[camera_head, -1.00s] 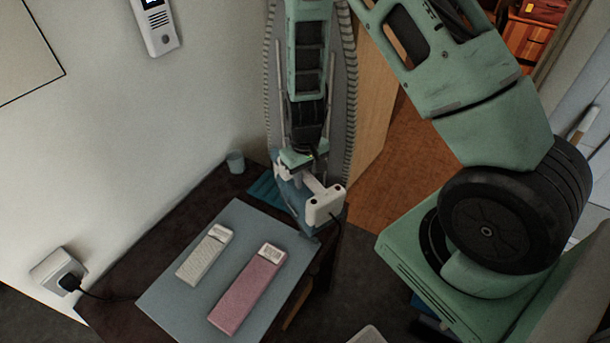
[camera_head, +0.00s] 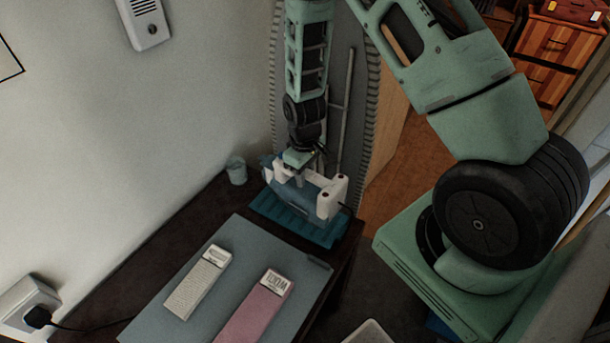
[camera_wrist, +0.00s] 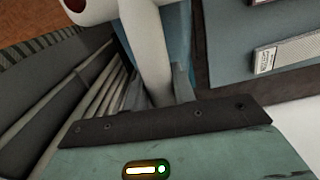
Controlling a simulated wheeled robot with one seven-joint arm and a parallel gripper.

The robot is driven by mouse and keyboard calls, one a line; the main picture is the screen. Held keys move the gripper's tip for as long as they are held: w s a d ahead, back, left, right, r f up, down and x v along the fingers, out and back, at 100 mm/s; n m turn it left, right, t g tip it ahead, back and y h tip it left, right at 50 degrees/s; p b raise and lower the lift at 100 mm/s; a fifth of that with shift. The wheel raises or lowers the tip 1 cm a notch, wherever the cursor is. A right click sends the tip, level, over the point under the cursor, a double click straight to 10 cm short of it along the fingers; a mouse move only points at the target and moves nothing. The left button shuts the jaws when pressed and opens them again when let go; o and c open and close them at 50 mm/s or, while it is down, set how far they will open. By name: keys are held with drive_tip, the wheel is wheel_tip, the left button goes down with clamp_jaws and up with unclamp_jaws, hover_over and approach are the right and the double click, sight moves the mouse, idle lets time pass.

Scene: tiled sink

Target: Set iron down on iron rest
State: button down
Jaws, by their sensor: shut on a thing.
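The iron (camera_head: 312,199) has a blue body and white ends, and it is in my gripper (camera_head: 299,172). In the head view it lies over the blue ribbed iron rest (camera_head: 277,217) at the back of the dark table. I cannot tell whether the iron touches the rest. My gripper is shut on the iron's white handle, which shows in the wrist view (camera_wrist: 148,55) running between the fingers. The iron hides the middle of the rest.
A grey mat (camera_head: 235,255) in front of the rest holds a white box (camera_head: 198,282) and a pink box (camera_head: 257,308). A small cup (camera_head: 236,171) stands left of the rest. An ironing board (camera_head: 359,110) stands behind. A plug (camera_head: 38,317) sits in the wall outlet.

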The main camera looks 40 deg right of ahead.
sight(306, 186)
drive_tip(key=shift+w+d+r+n, duration=0.2)
drive_tip(key=shift+d+r+n, duration=0.05)
drive_tip(key=shift+r+n, duration=0.2)
drive_tip(key=shift+f+b, duration=2.8)
drive_tip(key=shift+f, duration=1.3)
drive_tip(key=shift+f, duration=0.4)
drive_tip(key=c, duration=1.2)
unclamp_jaws()
drive_tip(key=shift+o, duration=0.6)
drive_tip(key=shift+s+b, duration=0.1)
drive_tip(key=shift+b, duration=0.2)
wheel_tip(306, 186, up, 18)
drive_tip(key=shift+a+f+b, duration=0.1)
drive_tip(key=shift+f+b, duration=0.15)
drive_tip(key=shift+b, duration=0.7)
